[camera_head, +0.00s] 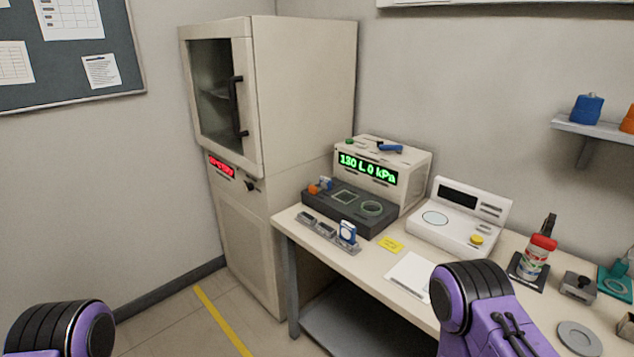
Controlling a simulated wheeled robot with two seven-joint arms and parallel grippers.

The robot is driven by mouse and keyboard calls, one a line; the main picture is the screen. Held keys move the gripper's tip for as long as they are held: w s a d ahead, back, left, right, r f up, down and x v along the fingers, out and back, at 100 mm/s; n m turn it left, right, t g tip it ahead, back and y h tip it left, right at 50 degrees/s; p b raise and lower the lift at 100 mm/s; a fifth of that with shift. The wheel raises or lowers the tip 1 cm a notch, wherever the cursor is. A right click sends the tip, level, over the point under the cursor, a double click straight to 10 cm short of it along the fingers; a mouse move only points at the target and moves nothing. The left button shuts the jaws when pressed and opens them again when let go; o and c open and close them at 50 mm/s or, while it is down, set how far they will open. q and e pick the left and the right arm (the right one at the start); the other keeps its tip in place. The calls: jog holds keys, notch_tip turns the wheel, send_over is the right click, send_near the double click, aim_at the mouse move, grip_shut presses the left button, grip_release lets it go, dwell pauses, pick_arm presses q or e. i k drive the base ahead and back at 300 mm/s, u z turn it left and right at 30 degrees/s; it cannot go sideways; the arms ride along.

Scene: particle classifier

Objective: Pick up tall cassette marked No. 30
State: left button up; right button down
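A small upright blue and white piece (348,232) stands in the right end of a grey rack (326,230) at the left front of the table. It may be a cassette, but I cannot read any number on it. Small orange and blue pieces (320,186) sit at the left end of the dark block of the machine behind the rack. Neither of my grippers is in view. Only purple and black parts of my arms show at the bottom left and bottom right.
The machine (386,167) has a green display reading 130 L 0 kPa. A white console (458,218), yellow note (391,244), white sheet (409,276) and red-topped bottle (537,256) are on the table (376,281). A tall closed cabinet (310,95) stands left. Floor is clear at lower left.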

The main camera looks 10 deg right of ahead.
aim_at(326, 184)
jog(key=u, duration=1.35)
jog(key=i, duration=2.1)
jog(key=z, duration=2.6)
